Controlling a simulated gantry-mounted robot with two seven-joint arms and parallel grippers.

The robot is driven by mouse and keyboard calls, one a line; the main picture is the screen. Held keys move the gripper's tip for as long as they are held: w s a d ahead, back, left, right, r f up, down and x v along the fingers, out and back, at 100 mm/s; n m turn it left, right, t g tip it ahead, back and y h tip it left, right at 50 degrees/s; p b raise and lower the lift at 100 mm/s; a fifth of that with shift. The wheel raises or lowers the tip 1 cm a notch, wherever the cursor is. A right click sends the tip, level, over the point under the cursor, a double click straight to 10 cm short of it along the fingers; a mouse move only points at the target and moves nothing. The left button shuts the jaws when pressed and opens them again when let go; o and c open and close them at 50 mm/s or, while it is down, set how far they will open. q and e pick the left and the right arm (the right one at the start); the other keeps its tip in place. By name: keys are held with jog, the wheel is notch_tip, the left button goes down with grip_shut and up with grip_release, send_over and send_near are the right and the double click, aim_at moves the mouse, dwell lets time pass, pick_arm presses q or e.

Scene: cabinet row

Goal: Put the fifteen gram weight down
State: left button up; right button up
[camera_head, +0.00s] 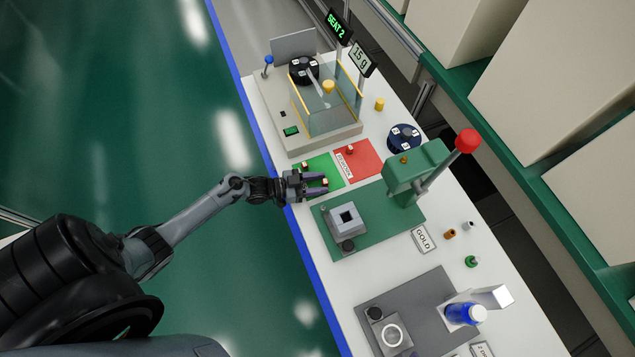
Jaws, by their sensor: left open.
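My left gripper (325,184) is open over the near edge of the green mat (326,165). A small pale-and-dark piece shows between its fingertips; I cannot tell whether it touches either finger. Another small piece (304,166) sits on the green mat beside the gripper. A third small piece (350,149) sits on the red mat (366,158). No mass marking is readable on these pieces, so I cannot tell which is the fifteen gram weight. A sign reading 15 g (360,58) stands behind the balance. My right gripper is not in view.
A glass-sided balance (309,147) stands beyond the mats. A green press (415,172) with a red-knobbed lever stands to the right. A yellow cylinder (380,104) and a dark round carousel (404,137) are near the back. A grey station (422,309) is nearer me.

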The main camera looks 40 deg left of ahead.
pick_arm(q)
jog(key=p+v, duration=0.1)
jog(key=v, duration=0.8)
jog(key=shift+s+r, duration=0.15)
jog(key=shift+o, duration=0.6)
jog(key=shift+v, duration=0.8)
jog(key=shift+a, duration=0.1)
